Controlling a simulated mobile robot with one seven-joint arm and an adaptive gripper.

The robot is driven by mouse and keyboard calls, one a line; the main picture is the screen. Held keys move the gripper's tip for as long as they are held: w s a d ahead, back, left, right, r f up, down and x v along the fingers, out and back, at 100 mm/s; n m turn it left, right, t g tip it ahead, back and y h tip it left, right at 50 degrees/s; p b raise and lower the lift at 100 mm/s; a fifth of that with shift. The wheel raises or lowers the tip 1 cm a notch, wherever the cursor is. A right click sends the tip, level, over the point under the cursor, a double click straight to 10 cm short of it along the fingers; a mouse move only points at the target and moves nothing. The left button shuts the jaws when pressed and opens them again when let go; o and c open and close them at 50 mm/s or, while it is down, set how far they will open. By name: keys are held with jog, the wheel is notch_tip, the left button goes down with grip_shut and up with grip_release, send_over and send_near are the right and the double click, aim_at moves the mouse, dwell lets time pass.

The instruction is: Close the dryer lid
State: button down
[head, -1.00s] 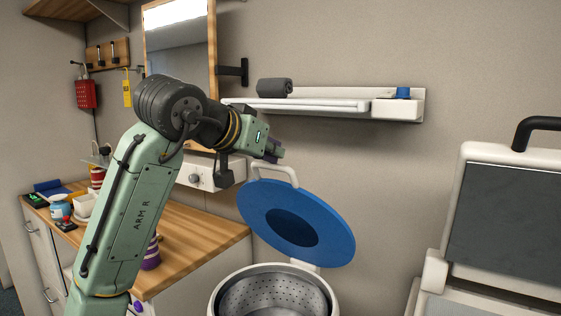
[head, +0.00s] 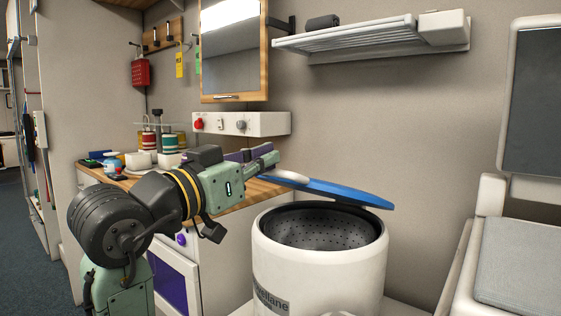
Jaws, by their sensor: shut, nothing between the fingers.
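The dryer (head: 318,268) is a white drum with a perforated metal inside, at the lower middle of the head view. Its blue lid (head: 345,194) is tilted low over the back of the opening, still raised, with the front of the drum uncovered. The pale lid handle (head: 284,176) is at the lid's left end. My gripper (head: 268,156) is shut and empty. Its fingertips are just above and left of the handle; I cannot tell whether they touch it.
A wooden counter (head: 240,194) with cups and small things stands at the left. A wall rack (head: 375,38) hangs above the dryer. A grey-padded seat (head: 525,262) stands at the right. A control panel (head: 265,124) is on the wall behind my gripper.

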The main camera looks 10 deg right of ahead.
notch_tip(320, 180, down, 15)
jog(key=s+a+t+h+b, duration=0.2)
jog(key=t+h+b, duration=0.1)
jog(key=b, duration=1)
jog(key=shift+s+a, duration=0.2)
jog(key=shift+s, duration=0.1)
jog(key=shift+r, duration=0.1)
